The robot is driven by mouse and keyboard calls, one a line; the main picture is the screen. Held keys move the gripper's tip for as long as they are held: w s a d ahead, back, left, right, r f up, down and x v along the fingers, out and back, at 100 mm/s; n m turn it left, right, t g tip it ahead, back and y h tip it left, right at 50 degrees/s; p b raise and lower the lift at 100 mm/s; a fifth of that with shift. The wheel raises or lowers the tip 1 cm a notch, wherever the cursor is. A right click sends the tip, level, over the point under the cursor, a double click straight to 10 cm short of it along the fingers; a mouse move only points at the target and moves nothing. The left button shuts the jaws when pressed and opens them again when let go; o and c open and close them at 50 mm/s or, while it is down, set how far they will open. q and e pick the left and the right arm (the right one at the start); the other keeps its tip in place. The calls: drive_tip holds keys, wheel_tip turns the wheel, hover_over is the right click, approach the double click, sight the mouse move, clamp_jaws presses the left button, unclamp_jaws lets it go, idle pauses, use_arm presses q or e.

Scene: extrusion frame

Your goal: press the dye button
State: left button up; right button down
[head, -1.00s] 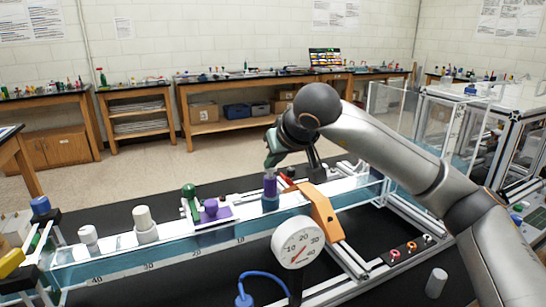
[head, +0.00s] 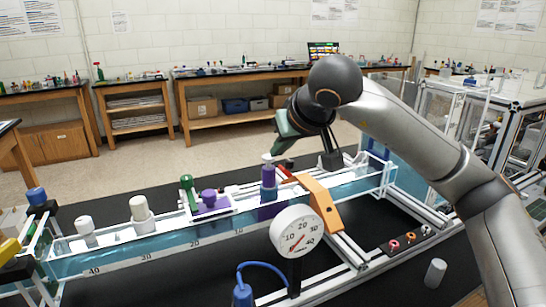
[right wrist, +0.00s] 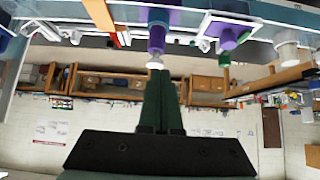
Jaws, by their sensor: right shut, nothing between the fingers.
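The dye dispenser (head: 268,177) is an upright purple cylinder on a blue collar, standing over the long water channel (head: 215,235). A small pale cap (head: 267,157), which looks like its button, sits on top. A purple patch (head: 268,212) shows in the water just below the collar. My right gripper (head: 283,138) is shut and empty, just above and behind the cap. In the right wrist view, its green fingertips (right wrist: 162,74) lie close to the white cap (right wrist: 155,62); I cannot tell whether they touch. My left gripper is out of view.
An orange bracket (head: 319,203) and a round dial gauge (head: 298,231) stand right of and in front of the dispenser. A purple block (head: 210,200) with a green post and white cylinders (head: 142,212) stand along the channel to the left.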

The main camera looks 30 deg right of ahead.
drive_tip(key=v, duration=0.7)
idle(0.4)
